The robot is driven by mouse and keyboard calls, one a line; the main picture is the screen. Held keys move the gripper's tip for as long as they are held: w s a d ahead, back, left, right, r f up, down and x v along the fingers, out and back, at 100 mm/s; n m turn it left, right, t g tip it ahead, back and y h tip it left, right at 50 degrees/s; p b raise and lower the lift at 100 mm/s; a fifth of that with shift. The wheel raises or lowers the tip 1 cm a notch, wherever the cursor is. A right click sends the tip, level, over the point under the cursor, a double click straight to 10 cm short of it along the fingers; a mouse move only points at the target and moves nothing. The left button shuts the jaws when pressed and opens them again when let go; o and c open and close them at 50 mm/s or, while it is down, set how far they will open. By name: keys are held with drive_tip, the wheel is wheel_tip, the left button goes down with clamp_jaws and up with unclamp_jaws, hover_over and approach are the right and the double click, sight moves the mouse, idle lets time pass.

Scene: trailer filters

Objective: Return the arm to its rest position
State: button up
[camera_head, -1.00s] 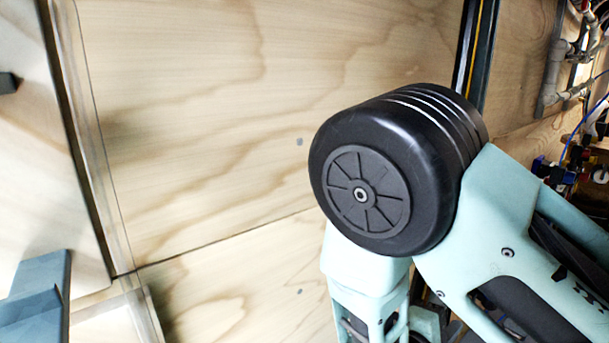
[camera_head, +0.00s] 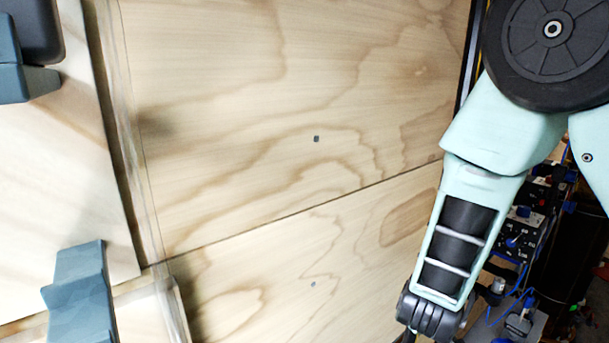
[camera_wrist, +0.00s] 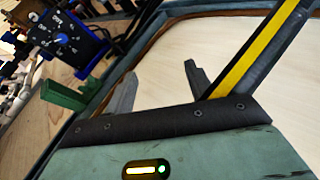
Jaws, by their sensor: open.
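My arm (camera_head: 480,190) shows at the right side of the head view, with its black round joint at the top right and a pale green link hanging down from it. The gripper end is out of the head view, below the bottom edge. In the wrist view, my gripper (camera_wrist: 158,88) shows two grey fingers standing well apart. It is open, and nothing is between the fingers. A pale surface lies behind the right finger.
Plywood panels (camera_head: 250,100) fill the middle of the head view. Blue-grey brackets (camera_head: 80,290) are at the left. Equipment with blue cables (camera_head: 520,240) is at the right, near my arm. The wrist view shows a black control box with a blue knob (camera_wrist: 62,40) and a yellow-striped bar (camera_wrist: 255,55).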

drive_tip(key=s+d+r+m+g+y, duration=0.3)
drive_tip(key=s+d+r, duration=0.1)
drive_tip(key=s, duration=0.3)
drive_tip(key=s+d+r+m+g+y, duration=0.2)
drive_tip(key=s+d+r+m+g, duration=0.15)
drive_tip(key=s, duration=0.25)
drive_tip(key=s+a+r+n+g+b, duration=0.1)
drive_tip(key=s+a+n+g, duration=0.1)
drive_tip(key=s+a+n, duration=0.6)
drive_tip(key=s+a, duration=0.5)
drive_tip(key=a, duration=0.5)
drive_tip(key=shift+s+r+y, duration=0.2)
drive_tip(key=shift+y, duration=0.2)
drive_tip(key=shift+a+g, duration=0.1)
drive_tip(key=shift+g, duration=0.15)
